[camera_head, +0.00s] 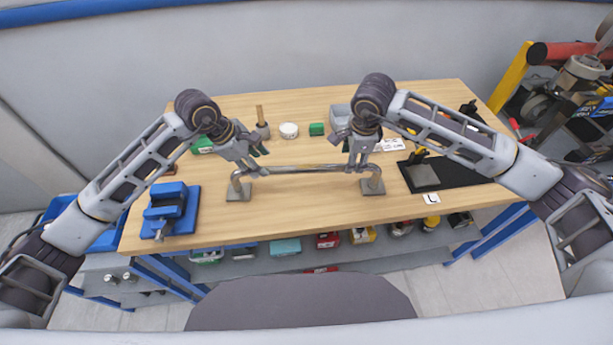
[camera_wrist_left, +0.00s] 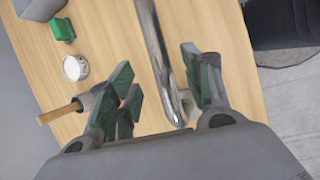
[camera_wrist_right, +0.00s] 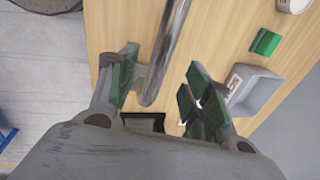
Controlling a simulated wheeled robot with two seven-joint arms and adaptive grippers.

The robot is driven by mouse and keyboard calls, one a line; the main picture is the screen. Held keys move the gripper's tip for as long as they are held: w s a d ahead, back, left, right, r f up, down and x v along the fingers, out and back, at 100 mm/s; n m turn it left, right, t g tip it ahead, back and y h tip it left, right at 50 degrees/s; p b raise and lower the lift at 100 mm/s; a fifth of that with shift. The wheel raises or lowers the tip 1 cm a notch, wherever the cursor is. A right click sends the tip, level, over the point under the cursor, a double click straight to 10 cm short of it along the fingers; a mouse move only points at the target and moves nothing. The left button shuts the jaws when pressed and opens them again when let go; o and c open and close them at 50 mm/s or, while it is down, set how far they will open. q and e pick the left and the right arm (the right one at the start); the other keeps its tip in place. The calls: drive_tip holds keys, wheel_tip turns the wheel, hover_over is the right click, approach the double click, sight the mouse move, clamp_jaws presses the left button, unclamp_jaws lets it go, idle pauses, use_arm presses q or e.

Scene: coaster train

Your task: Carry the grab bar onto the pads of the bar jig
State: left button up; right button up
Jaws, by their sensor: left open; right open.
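The grab bar (camera_head: 305,168) is a grey metal tube with bent ends, lying left to right across the wooden table. Its ends stand at two square grey plates, a left plate (camera_head: 238,191) and a right plate (camera_head: 372,187); I cannot tell whether these are the jig's pads or part of the bar. My left gripper (camera_head: 254,163) is open at the bar's left end; in the left wrist view the bar (camera_wrist_left: 160,45) runs between its green-padded fingers. My right gripper (camera_head: 357,158) is open at the right end, with the bar (camera_wrist_right: 168,45) between its fingers.
A blue vise (camera_head: 170,210) stands at the front left. A black mat (camera_head: 455,171) with a grey block lies at the right. A white round tin (camera_head: 288,130), a green block (camera_head: 316,129) and a grey bin (camera_head: 340,113) are behind the bar. The table in front is clear.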

sight(266, 168)
use_arm(q)
drive_tip(key=shift+x, duration=3.25)
use_arm(e)
drive_tip(key=shift+w+f, duration=0.2)
drive_tip(key=shift+f, duration=0.85)
drive_tip(key=shift+w+f, duration=0.2)
drive_tip(key=shift+f, duration=0.8)
drive_tip(key=shift+w+f, duration=0.2)
drive_tip(key=shift+f, duration=0.85)
use_arm(q)
drive_tip(key=shift+c, duration=0.2)
use_arm(e)
drive_tip(key=shift+c, duration=0.2)
use_arm(q)
clamp_jaws()
use_arm(e)
clamp_jaws()
use_arm(q)
drive_tip(key=shift+r, duration=0.1)
use_arm(e)
drive_tip(key=shift+r, duration=0.1)
